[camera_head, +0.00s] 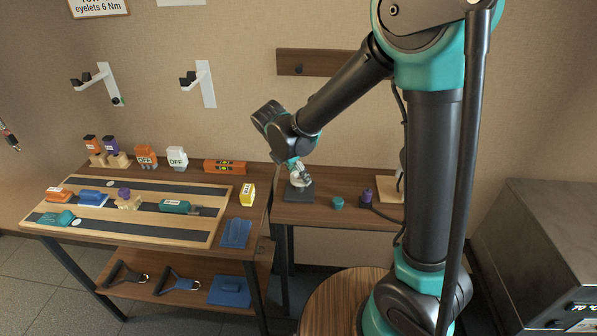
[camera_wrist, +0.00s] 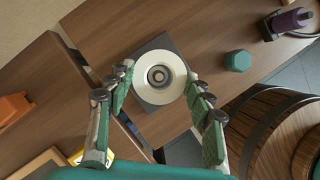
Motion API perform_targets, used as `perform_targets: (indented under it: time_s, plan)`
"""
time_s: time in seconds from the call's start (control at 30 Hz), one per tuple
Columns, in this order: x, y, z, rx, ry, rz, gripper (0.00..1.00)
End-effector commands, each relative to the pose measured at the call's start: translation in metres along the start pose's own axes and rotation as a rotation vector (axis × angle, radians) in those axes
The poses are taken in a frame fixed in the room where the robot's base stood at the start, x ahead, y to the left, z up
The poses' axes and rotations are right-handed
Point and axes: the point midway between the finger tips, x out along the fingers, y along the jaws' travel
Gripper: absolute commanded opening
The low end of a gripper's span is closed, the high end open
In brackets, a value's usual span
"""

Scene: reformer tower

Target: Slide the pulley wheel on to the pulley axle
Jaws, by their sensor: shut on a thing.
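The pulley wheel is a pale, round disc (camera_wrist: 173,92) between my fingertips in the wrist view. In the head view it is a small pale shape (camera_head: 301,181) below my gripper (camera_head: 297,167). My gripper (camera_wrist: 160,78) is shut on the wheel, one finger at each side of its rim. A dark square base plate (camera_wrist: 150,95) lies on the table under the wheel, also in the head view (camera_head: 299,195). Dark and grey rings show at the wheel's centre, over the plate. The pulley axle is mostly hidden by the wheel; I cannot tell how far the wheel is around it.
A teal knob-like piece (camera_head: 337,202) and a purple-topped device (camera_head: 366,196) stand right of the plate. A left bench (camera_head: 130,235) holds several blocks and tools. A yellow block (camera_head: 247,194) stands at its right edge. A round wooden barrel top (camera_wrist: 285,140) is nearby.

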Motion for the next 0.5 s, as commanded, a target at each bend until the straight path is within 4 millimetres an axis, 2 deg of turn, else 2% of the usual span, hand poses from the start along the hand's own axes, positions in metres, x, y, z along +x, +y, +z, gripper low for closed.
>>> perform_targets:
  time_s: [0.5]
  plan:
    - [0.017, 0.0, -0.007, 0.0, 0.0, 0.0, 0.0]
